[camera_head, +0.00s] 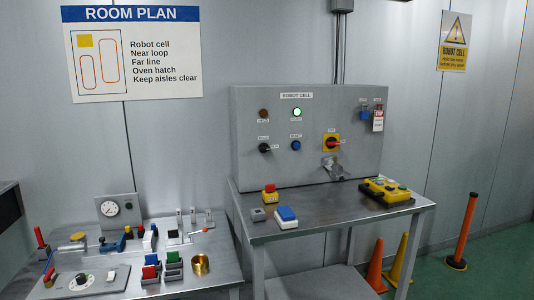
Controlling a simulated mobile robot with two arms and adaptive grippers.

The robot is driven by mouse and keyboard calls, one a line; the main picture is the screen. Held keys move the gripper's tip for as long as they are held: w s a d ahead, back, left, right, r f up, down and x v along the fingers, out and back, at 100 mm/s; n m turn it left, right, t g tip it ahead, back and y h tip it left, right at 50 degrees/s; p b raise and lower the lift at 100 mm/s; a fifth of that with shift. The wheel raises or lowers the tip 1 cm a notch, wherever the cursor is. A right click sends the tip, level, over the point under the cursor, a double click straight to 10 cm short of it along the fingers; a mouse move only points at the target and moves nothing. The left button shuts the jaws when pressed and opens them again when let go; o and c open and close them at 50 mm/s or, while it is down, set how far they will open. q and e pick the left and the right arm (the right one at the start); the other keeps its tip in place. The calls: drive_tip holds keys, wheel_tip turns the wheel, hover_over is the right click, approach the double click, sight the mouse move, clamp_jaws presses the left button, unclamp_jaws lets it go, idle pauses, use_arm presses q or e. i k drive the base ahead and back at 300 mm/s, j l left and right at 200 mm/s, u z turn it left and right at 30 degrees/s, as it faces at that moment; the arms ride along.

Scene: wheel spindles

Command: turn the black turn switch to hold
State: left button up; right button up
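The black turn switch (264,148) is a small round knob on the left part of the grey robot cell panel (250,105), below an unlit brown lamp (263,113). Small labels sit above it and to its right; they are too small to read surely, and I cannot tell which position its pointer is at. Neither of my grippers shows in the head view, and nothing is in front of the switch.
A steel table (335,208) in front holds a yellow pendant (387,189) and button boxes. Another bench (215,270) stands left.

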sight(263, 148)
drive_tip(key=i+j+z, duration=0.1)
drive_tip(key=i+j, duration=0.75)
